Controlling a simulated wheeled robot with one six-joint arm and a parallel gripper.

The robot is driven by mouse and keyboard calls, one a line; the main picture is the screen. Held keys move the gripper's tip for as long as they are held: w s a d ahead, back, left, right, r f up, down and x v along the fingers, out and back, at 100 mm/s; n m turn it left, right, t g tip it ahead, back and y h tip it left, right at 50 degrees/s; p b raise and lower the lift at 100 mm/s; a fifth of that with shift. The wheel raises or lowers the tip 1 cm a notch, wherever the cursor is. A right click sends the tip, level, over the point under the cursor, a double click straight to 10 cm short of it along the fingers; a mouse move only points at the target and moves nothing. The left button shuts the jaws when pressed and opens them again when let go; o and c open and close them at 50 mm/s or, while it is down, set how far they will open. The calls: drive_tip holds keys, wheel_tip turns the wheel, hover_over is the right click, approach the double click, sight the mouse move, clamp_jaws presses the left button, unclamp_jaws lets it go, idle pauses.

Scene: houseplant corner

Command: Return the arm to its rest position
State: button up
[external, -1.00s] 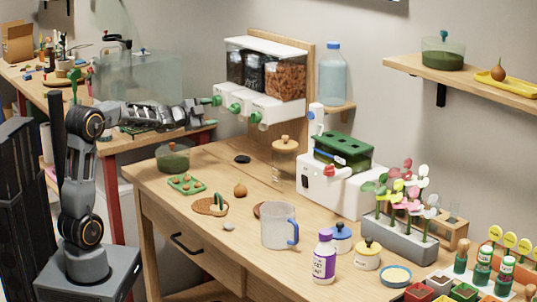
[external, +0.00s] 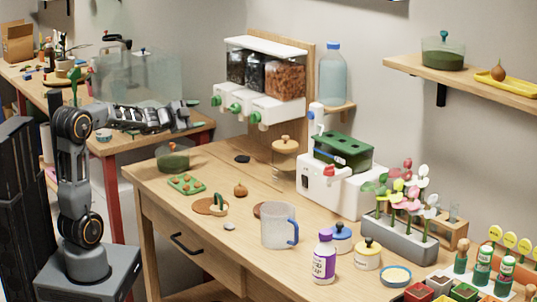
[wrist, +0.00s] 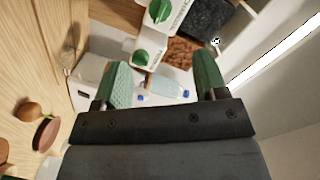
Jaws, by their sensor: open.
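My arm rises from its grey base at the left in the external view, with the forearm stretched to the right over the back bench. My gripper (external: 186,114) is at its end, in the air left of the wall dispenser (external: 262,104). In the wrist view my gripper (wrist: 162,82) has two green fingertips set wide apart, with nothing held between them. The dispenser (wrist: 151,54) and a blue-capped clear bottle (wrist: 165,88) show beyond the fingers, apart from them.
The wooden table (external: 150,188) holds a lidded green jar (external: 172,160), a seedling tray (external: 187,185), a clear jug (external: 279,228) and a white machine (external: 325,188). A glass tank (external: 150,80) stands on the back bench.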

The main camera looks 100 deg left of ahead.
drive_tip(key=s+f+n+g, duration=0.2)
drive_tip(key=s+a+f+n+g, duration=0.1)
drive_tip(key=f+n+g, duration=0.1)
drive_tip(key=shift+s+a+f, duration=0.2)
drive_tip(key=shift+s+f, duration=0.2)
drive_tip(key=shift+s+d+f+n+g, duration=0.3)
drive_tip(key=shift+s+f+n+g, duration=0.05)
drive_tip(key=shift+f+n+g, duration=0.2)
drive_tip(key=shift+s+d+f+n+g, duration=0.25)
drive_tip(key=shift+s+f+n+g, duration=0.05)
drive_tip(key=shift+f+n+g, duration=0.2)
drive_tip(key=w+d+f+g+h+p, duration=0.1)
drive_tip(key=d+h+p, duration=0.2)
drive_tip(key=d, duration=0.6)
drive_tip(key=w+d+f+n+g+h+p, duration=0.1)
drive_tip(key=d+h+p, duration=0.15)
drive_tip(key=d, duration=0.65)
drive_tip(key=w+d+f+g+h+p, duration=0.1)
drive_tip(key=d+h+p, duration=0.15)
drive_tip(key=d, duration=0.55)
drive_tip(key=d+r+m+h+p, duration=0.2)
drive_tip(key=d, duration=0.7)
drive_tip(key=d+r+m+h+p, duration=0.2)
drive_tip(key=d+r+m+p, duration=0.1)
drive_tip(key=d, duration=0.6)
drive_tip(key=shift+s+r+t, duration=0.15)
drive_tip(key=shift+t, duration=0.2)
